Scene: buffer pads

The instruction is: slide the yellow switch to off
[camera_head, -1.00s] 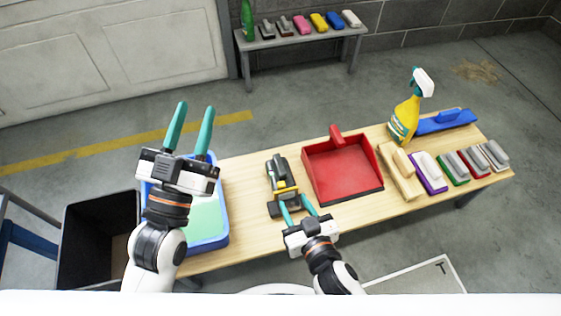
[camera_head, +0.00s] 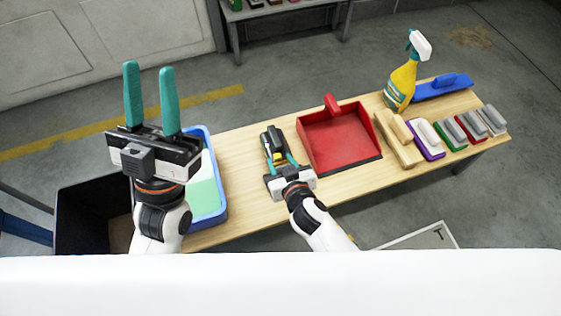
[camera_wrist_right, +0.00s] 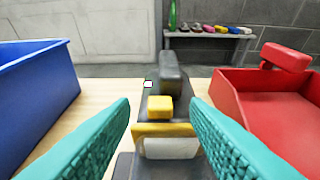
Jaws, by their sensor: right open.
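The yellow switch (camera_wrist_right: 159,106) sits on top of a dark grey tool (camera_wrist_right: 170,72) that lies on the wooden table. In the right wrist view the switch is between and beyond my right gripper's (camera_wrist_right: 160,135) two teal fingers, which are open on either side of the tool. In the head view the tool (camera_head: 268,139) is partly hidden by my right gripper (camera_head: 279,163). I cannot tell whether the fingers touch it. My left gripper (camera_head: 150,98) is open and empty, raised at the left near the blue tray.
A red dustpan (camera_head: 338,140) stands right of the tool. A blue tray (camera_head: 218,195) is at the left, beside a black bin (camera_head: 85,222). A spray bottle (camera_head: 402,85) and several brushes (camera_head: 470,127) occupy the table's right side.

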